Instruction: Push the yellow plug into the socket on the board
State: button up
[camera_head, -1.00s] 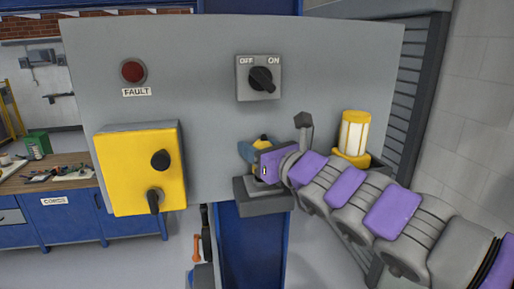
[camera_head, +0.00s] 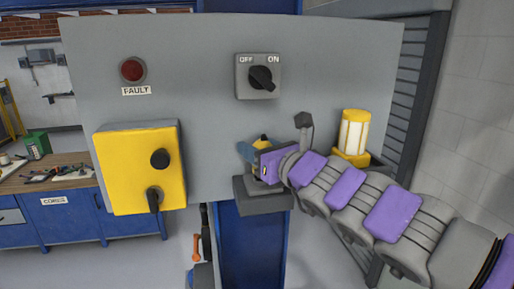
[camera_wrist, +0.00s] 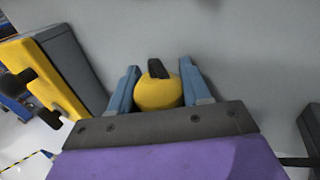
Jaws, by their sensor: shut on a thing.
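The yellow plug (camera_wrist: 157,93) is between the two blue fingers of my gripper (camera_wrist: 158,80) in the wrist view, with a black piece at its far end. My gripper is shut on it. In the head view the gripper (camera_head: 254,150) is in front of the lower part of the grey board (camera_head: 205,95), above a grey ledge, and only a little yellow of the plug shows. A yellow box (camera_head: 128,178) on the board carries a round black fitting (camera_head: 160,159), perhaps the socket, and a black fitting below it (camera_head: 154,199). I cannot tell whether the plug touches anything else.
An OFF/ON switch (camera_head: 259,77) and a red FAULT lamp (camera_head: 133,70) are on the board. The grey ledge (camera_head: 262,198) is under the gripper. A yellow-white lamp (camera_head: 354,135) stands at right, behind my arm. A blue workbench (camera_head: 75,215) is at left. The board between box and gripper is clear.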

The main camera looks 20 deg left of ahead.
jog(key=shift+f+b, duration=0.55)
jog(key=shift+f, duration=0.05)
jog(key=o, duration=1.2)
jog(key=shift+s, duration=0.15)
